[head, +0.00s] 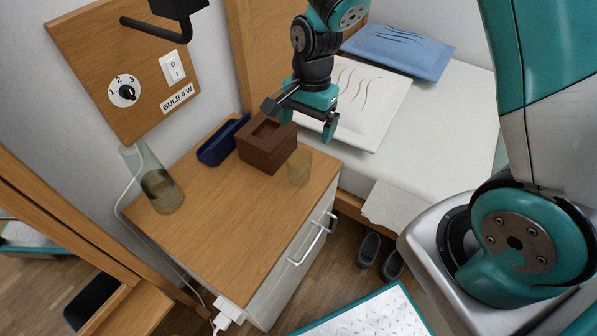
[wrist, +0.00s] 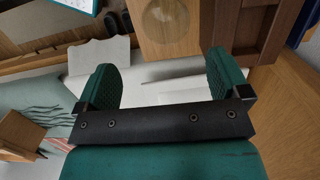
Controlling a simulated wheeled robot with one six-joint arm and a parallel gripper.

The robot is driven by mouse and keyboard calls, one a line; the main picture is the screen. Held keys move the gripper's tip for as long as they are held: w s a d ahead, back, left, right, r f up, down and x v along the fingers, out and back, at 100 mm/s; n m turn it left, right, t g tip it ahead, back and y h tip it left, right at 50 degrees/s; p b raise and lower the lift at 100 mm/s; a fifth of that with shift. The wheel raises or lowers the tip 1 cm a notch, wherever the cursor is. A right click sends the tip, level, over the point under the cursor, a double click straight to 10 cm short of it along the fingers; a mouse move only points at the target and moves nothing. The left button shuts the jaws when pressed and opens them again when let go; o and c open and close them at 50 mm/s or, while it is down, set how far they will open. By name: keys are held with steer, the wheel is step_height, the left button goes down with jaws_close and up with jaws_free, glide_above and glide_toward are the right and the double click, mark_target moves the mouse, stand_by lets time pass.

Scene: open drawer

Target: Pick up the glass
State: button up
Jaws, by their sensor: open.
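A small amber see-through glass (head: 300,168) stands upright on the wooden top of the nightstand (head: 235,225), near its right edge beside a brown box. In the wrist view the glass (wrist: 168,25) shows from above as a round shape at the top, beyond the fingertips. My gripper (head: 301,118) is open and empty. It hangs above the box and glass, toward the bed, apart from the glass. In the wrist view both green finger pads of my gripper (wrist: 163,78) are wide apart with nothing between them.
The brown box (head: 268,146) stands close left of the glass, with a dark blue tray (head: 223,140) beyond it. A taller smoky glass vessel (head: 154,182) stands at the left edge. The bed (head: 440,120) lies to the right. The nightstand's front middle is clear.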

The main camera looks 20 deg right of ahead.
steer(key=b, duration=0.1)
glide_above(299, 165)
steer(key=s, duration=0.3)
steer(key=f, duration=0.7)
steer(key=shift+w, duration=0.2)
steer(key=f, duration=0.2)
steer(key=a+f+b, duration=0.1)
steer(key=f, duration=0.2)
steer(key=shift+a+f, duration=0.1)
steer(key=c, duration=1.1)
